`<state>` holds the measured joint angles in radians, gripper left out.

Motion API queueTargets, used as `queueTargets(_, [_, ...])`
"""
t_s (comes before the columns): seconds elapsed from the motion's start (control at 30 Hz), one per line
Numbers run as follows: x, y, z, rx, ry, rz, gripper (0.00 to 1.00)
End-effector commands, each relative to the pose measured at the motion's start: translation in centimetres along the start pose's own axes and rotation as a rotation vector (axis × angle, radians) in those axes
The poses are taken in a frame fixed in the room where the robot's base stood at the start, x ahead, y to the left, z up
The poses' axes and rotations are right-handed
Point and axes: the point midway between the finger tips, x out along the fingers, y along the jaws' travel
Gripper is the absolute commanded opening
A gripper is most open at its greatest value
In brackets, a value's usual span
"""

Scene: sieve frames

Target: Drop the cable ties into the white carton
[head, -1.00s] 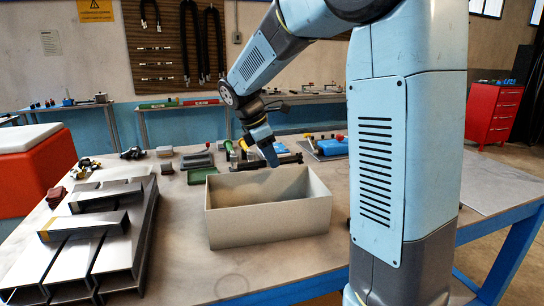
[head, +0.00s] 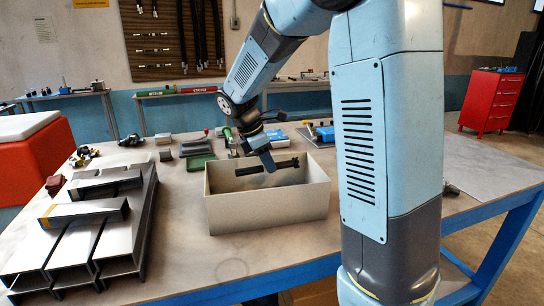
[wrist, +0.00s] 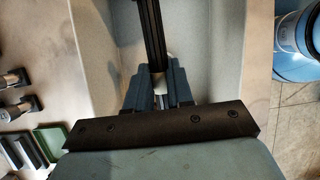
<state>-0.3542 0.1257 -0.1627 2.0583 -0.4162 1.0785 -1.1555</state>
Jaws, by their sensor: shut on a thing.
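The white carton (head: 268,213) is an open, pale box near the front of the table. My gripper (head: 268,167) is over the carton's opening, pointing down, with its fingertips in front of the back inner wall. It is shut on the cable ties (head: 287,164), a dark, narrow bundle that sticks out on both sides of the fingers. In the wrist view the black bundle (wrist: 151,30) runs up from between the blue fingers, with the carton's pale inside (wrist: 195,35) around it. I cannot tell how far the bundle is below the rim.
Grey metal profiles (head: 85,235) lie stacked left of the carton. A green box (head: 201,161) and several small items stand behind it. A red bin (head: 35,155) is at the far left. The tabletop in front of the carton is clear.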

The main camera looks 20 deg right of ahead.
Motion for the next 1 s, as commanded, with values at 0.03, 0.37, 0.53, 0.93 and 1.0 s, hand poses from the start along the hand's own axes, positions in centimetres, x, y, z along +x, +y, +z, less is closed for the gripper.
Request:
queueTargets(0.03, [0.1,0.0,0.0,0.0,0.0,0.0,0.0])
queueTargets(0.37, [0.1,0.0,0.0,0.001,0.0,0.001,0.28])
queueTargets(0.53, [0.1,0.0,0.0,0.001,0.0,0.0,0.45])
queueTargets(0.93, [-0.2,0.1,0.1,0.002,0.0,0.001,0.51])
queueTargets(1.0, [-0.9,0.1,0.1,0.002,0.001,0.003,0.51])
